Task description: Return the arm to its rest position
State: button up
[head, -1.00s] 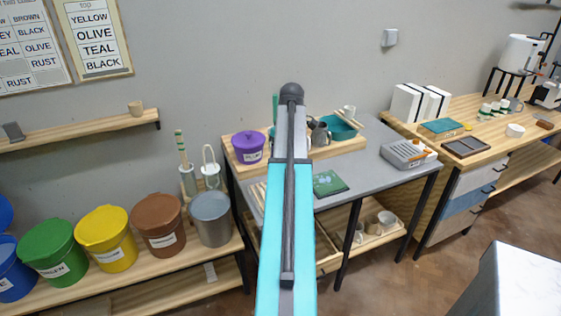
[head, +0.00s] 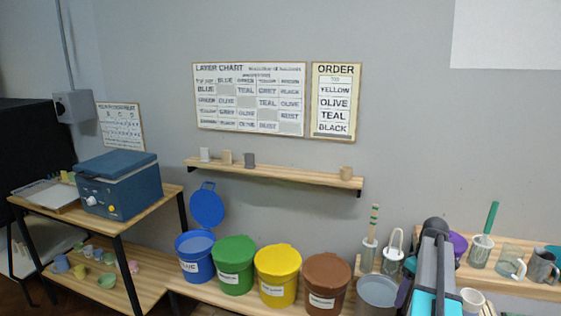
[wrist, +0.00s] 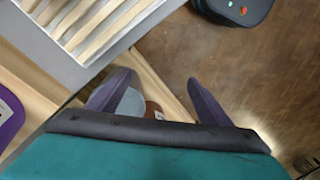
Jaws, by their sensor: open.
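My gripper (wrist: 158,80) shows in the wrist view with its two dark fingers apart and nothing held between them. Beyond the gap lie part of a grey round thing (wrist: 132,104) and a brown one (wrist: 154,112), seen from above and apart from the fingers. In the head view my arm (head: 432,268) rises at the lower right, in front of the shelf and table. The gripper itself cannot be made out there.
In the head view, a blue bucket (head: 195,262), green bucket (head: 234,270), yellow bucket (head: 277,280), brown bucket (head: 325,284) and grey bucket (head: 377,294) stand left of my arm. A glass jug (head: 510,262) stands right of it. Wooden floor (wrist: 240,70) shows in the wrist view.

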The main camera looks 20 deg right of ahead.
jog(key=s+a+f+n+g, duration=0.1)
jog(key=a+f+n+g, duration=0.1)
jog(key=a+f, duration=1.15)
jog(key=s+a+f+n+g, duration=0.1)
jog(key=a+f+n+g, duration=0.1)
jog(key=a+f, duration=1.15)
jog(key=s+a+f+m, duration=0.2)
jog(key=s+a+f, duration=0.1)
jog(key=s+a, duration=0.3)
jog(key=s+a+f+m+g+h, duration=0.1)
jog(key=s+a+f+m, duration=0.1)
jog(key=s+a+f, duration=0.2)
jog(key=s+a+f+m, duration=0.1)
jog(key=s+a+f, duration=0.3)
jog(key=s+a, duration=0.5)
jog(key=shift+s+m+g+h, duration=0.3)
jog(key=shift+s+m+g, duration=0.1)
jog(key=shift+s, duration=0.7)
jog(key=shift+r, duration=0.1)
